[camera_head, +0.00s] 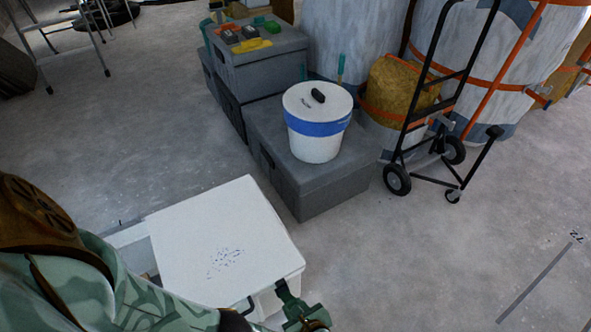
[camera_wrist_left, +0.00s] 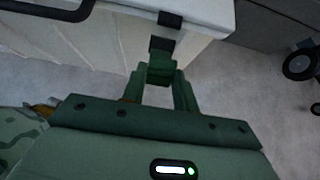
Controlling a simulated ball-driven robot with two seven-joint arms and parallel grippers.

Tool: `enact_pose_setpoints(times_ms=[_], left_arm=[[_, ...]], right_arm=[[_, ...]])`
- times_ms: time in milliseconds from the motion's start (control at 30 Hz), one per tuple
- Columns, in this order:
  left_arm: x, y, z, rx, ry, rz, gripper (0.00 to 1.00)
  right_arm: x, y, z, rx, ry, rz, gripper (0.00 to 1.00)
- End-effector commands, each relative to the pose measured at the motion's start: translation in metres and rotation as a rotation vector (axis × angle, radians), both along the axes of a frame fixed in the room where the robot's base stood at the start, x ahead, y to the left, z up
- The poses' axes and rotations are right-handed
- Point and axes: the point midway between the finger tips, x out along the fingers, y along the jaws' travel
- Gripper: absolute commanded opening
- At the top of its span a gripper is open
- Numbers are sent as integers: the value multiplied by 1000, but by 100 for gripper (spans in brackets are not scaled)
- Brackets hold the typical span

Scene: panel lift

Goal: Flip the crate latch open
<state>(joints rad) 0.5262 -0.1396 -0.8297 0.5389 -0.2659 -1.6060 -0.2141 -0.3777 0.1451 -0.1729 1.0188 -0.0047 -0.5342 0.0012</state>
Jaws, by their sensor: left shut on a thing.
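The white crate (camera_head: 228,235) stands on the floor with its lid down, and blue specks mark the lid's top. In the left wrist view, its ribbed side wall (camera_wrist_left: 100,40) fills the upper left. A dark latch (camera_wrist_left: 162,45) hangs at the crate's corner, below a small black piece (camera_wrist_left: 170,19) on the lid's edge. My green left gripper (camera_wrist_left: 161,74) is shut on the latch's lower end, and its fingertips hide part of it. In the head view, my left gripper (camera_head: 290,297) is at the crate's near right corner. My right gripper is not in view.
A black handle (camera_head: 238,308) sticks out from the crate's near side. Grey boxes (camera_head: 325,200) stand behind, one carrying a white bucket (camera_head: 316,145) with a blue band. A black hand truck (camera_head: 440,110) stands at the right.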

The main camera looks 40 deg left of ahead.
Motion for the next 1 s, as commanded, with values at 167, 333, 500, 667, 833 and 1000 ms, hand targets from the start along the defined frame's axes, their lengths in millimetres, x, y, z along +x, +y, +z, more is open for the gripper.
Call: enact_pose_setpoints(times_ms=[167,333,500,667,833,1000], left_arm=[[-1,-1,-2,-5,1,2,0],[-2,-1,-2,-6,2,1,32],[-1,-1,-2,-4,2,1,51],[-1,0,-1,-2,1,1,51],[-1,0,-1,-1,1,1,51],[0,3,5,-1,-1,1,51]], right_arm=[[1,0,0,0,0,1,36],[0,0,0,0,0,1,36],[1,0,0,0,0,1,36],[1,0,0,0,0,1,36],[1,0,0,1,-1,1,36],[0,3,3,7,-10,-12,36]])
